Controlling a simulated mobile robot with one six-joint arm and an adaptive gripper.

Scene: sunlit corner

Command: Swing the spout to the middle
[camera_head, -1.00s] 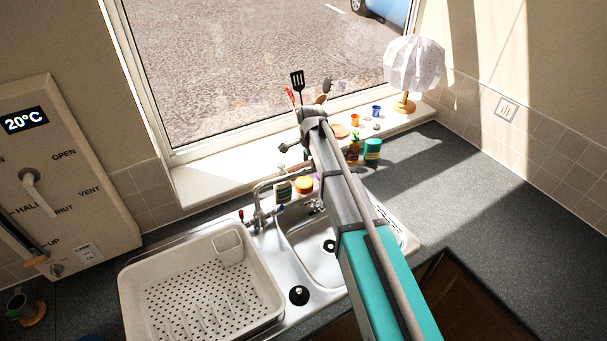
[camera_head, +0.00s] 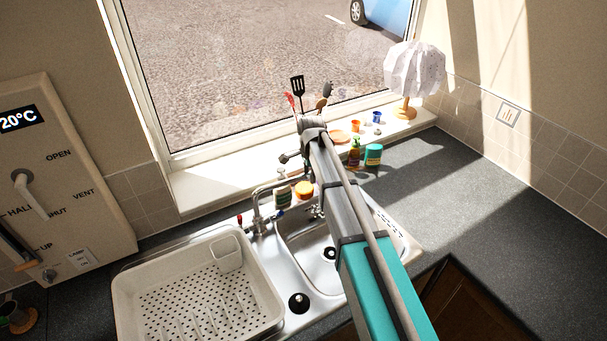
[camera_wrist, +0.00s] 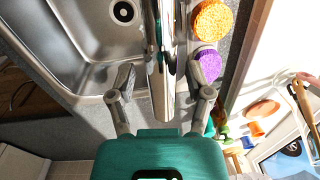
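The chrome tap stands behind the sink; its spout (camera_head: 268,188) runs right in the head view and passes behind my arm. In the wrist view the spout (camera_wrist: 163,85) lies lengthwise between the two fingers of my gripper (camera_wrist: 164,78). The fingers are apart, one on each side of it, with gaps visible.
An orange sponge (camera_wrist: 212,20) and a purple one (camera_wrist: 207,66) sit close to the right finger. A white dish rack (camera_head: 130,300) fills the left drainer. Bottles (camera_head: 355,155) and a lamp (camera_head: 414,65) stand near the window. The right worktop is clear.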

